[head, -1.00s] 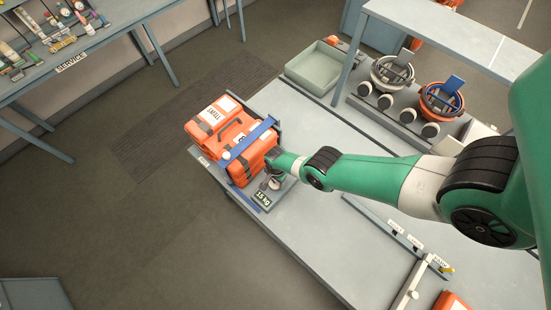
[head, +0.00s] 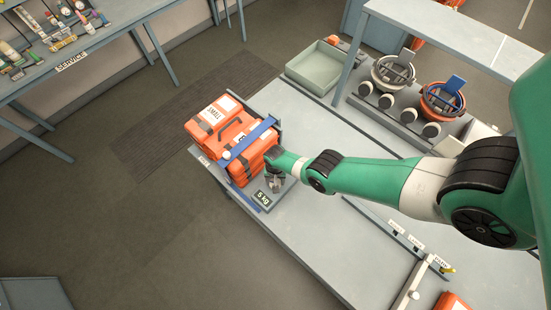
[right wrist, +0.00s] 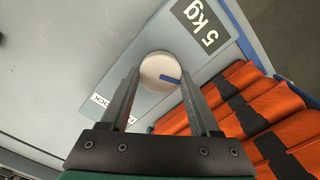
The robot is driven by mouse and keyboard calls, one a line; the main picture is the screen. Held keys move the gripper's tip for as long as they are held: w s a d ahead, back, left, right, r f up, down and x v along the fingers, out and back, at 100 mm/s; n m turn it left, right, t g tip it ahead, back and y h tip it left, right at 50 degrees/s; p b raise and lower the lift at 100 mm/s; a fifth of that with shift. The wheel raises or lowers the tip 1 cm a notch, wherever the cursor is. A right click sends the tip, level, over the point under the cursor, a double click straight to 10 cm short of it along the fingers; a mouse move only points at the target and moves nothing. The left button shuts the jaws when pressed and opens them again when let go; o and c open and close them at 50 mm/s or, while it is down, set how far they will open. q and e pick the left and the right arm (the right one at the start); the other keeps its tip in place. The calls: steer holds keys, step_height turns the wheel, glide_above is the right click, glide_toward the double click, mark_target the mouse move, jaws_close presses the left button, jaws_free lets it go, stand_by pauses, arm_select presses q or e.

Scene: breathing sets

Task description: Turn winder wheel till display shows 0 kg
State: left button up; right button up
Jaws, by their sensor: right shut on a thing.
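The winder wheel is a round pale disc with a blue mark (right wrist: 160,72), between my right gripper's fingers in the right wrist view. In the head view my gripper hides it. My right gripper (head: 275,183) is shut on the wheel; its fingers also show in the right wrist view (right wrist: 158,88). The display (head: 264,198) beside the wheel reads 5 kg, and it reads the same in the right wrist view (right wrist: 202,22). Orange cases (head: 234,131) lie stacked under a blue bar (head: 248,138) beside the wheel. My left gripper is not in view.
A grey-green tray (head: 290,72) sits at the table's back. A shelf (head: 470,40) overhangs the back right.

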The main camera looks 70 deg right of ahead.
steer(key=n, duration=0.6)
steer(key=shift+w+n, duration=0.1)
steer(key=shift+n, duration=0.2)
steer(key=n, duration=0.6)
steer(key=shift+a+n, duration=0.15)
steer(key=shift+n, duration=0.15)
steer(key=o, duration=1.4)
steer(key=shift+c, duration=0.2)
